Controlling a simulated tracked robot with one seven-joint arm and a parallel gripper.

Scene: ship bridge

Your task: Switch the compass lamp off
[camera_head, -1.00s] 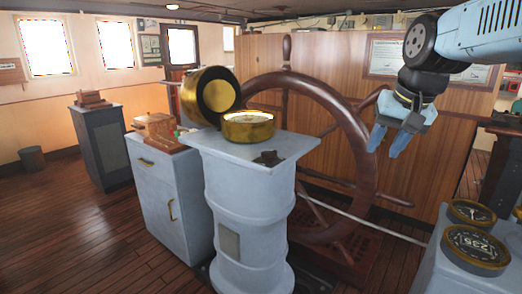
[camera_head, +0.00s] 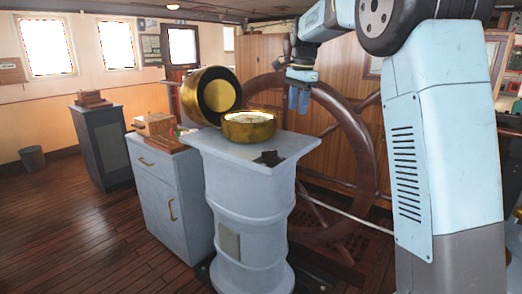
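The compass (camera_head: 249,127) is a round brass bowl with a pale lit face, on top of a grey binnacle pedestal (camera_head: 245,210). Its brass lid (camera_head: 211,94) is tipped open behind it to the left. A small dark switch-like fitting (camera_head: 268,158) sits on the pedestal's top at the front right. My gripper (camera_head: 299,108) points down above and behind the right side of the pedestal top, in front of the wheel, apart from the compass and fitting. Its blue fingers look close together; whether they are fully shut is unclear.
A wooden steering wheel (camera_head: 368,140) stands right behind the pedestal. A grey cabinet (camera_head: 170,195) with a wooden box (camera_head: 155,125) on it stands close at the left. My arm covers much of the right side.

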